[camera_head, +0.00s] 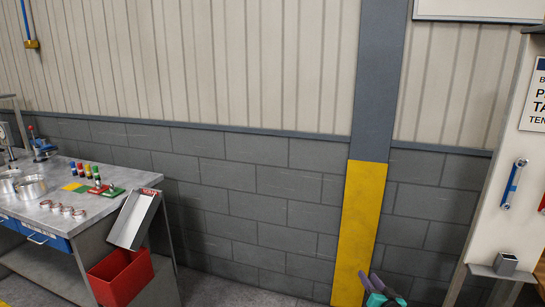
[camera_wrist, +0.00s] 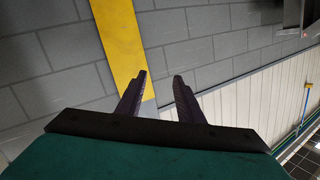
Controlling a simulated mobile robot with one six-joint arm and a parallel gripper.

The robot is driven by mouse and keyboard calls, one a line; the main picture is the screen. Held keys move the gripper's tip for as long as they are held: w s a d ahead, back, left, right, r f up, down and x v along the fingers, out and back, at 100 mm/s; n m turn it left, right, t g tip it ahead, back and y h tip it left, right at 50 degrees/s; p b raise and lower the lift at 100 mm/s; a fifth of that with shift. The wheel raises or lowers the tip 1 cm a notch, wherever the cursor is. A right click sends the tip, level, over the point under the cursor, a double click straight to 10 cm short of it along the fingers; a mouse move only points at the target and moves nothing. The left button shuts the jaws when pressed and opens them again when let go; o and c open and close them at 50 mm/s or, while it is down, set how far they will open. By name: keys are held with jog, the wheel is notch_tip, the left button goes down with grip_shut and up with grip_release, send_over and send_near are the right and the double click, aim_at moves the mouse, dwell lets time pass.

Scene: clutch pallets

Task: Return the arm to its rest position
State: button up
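My gripper (camera_wrist: 160,84) is open, with its two dark fingers apart and nothing between them in the wrist view. Behind the fingers are the grey block wall and a yellow painted strip. In the head view my gripper (camera_head: 369,283) shows small at the bottom edge, right of centre, in front of the foot of the yellow pillar panel (camera_head: 359,225). The rest of my arm is out of the head view.
A metal workbench (camera_head: 108,208) at the left holds metal rings, coloured cylinders and small tools. A red bin (camera_head: 121,279) and a tilted grey tray (camera_head: 133,219) are at its right end. A white tool board (camera_head: 510,190) stands at the right. The floor between is clear.

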jog(key=s+a+f+m+g+h, duration=0.1)
jog(key=s+a+f+g, duration=0.2)
jog(key=f, duration=0.5)
jog(key=s+a+f+g+h+b, duration=0.1)
jog(key=s+a+f, duration=0.3)
jog(key=f, duration=0.4)
jog(key=s+a+f+m+g+h, duration=0.1)
jog(key=s+a+f+g, duration=0.2)
jog(key=f, duration=0.5)
jog(key=s+a+f+g+h, duration=0.1)
jog(key=s+a+f+g, duration=0.15)
jog(key=s+f, duration=0.45)
jog(key=s+a+f+g, duration=0.1)
jog(key=s+f+g, duration=0.25)
jog(key=s, duration=0.45)
jog(key=s+a+n+g+y, duration=0.1)
jog(key=s+g, duration=0.3)
jog(key=s, duration=0.7)
jog(key=s+a+n+g+y, duration=0.1)
jog(key=s+a+n+g, duration=0.3)
jog(key=s, duration=0.7)
jog(key=shift+s+f+g, duration=0.2)
jog(key=shift+s+g, duration=0.15)
jog(key=shift+g, duration=0.25)
